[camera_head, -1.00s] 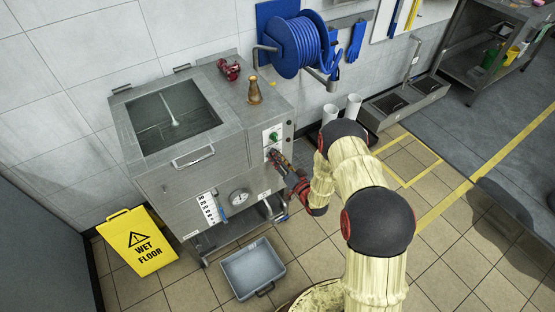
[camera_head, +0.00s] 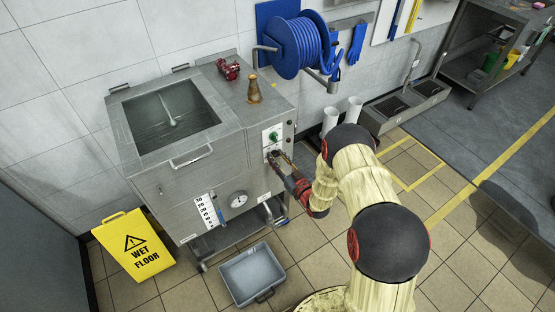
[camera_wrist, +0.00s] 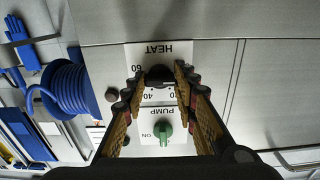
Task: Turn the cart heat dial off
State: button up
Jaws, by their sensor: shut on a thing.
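The heat dial is a dark knob (camera_wrist: 159,76) on a white plate marked HEAT, with 40 and 60 readable, upside down in the wrist view. My gripper (camera_wrist: 163,82) is shut on this dial, one finger on each side of it. The exact dial setting is hidden by the knob and fingers. In the head view my gripper (camera_head: 277,160) reaches the right end of the mixer cart's front (camera_head: 190,180), and the dial there is mostly hidden behind it.
A green PUMP knob (camera_wrist: 163,130) sits close to the heat dial; it also shows in the head view (camera_head: 273,136). A gauge (camera_head: 238,199) is lower on the front. A grey tub (camera_head: 252,272) and a yellow wet-floor sign (camera_head: 134,244) stand on the floor.

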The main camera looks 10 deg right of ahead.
jog(key=shift+f, duration=0.1)
dwell(0.4)
jog(key=o, duration=1.2)
jog(key=shift+c, duration=0.2)
jog(key=v, duration=1.2)
